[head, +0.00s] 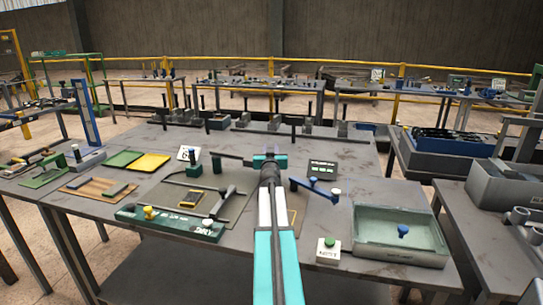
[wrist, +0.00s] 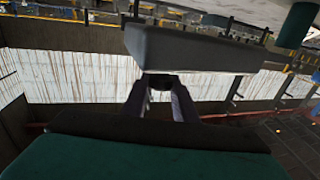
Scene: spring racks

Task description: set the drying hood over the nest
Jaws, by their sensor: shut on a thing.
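My gripper (head: 267,153) is raised over the middle of the main table in the head view. In the wrist view its two dark purple fingers (wrist: 162,100) close on a small dark part under a dark grey block (wrist: 195,50). I cannot tell whether this block is the drying hood. In the head view my arm hides most of what is held. I cannot make out the nest for certain; a yellow-outlined spot (head: 292,218) lies beside my arm.
A green fixture (head: 170,222) with a dark lever lies left of my arm. A yellow tray (head: 150,162) and green tray (head: 122,158) lie at left. Dark posts line the back edge.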

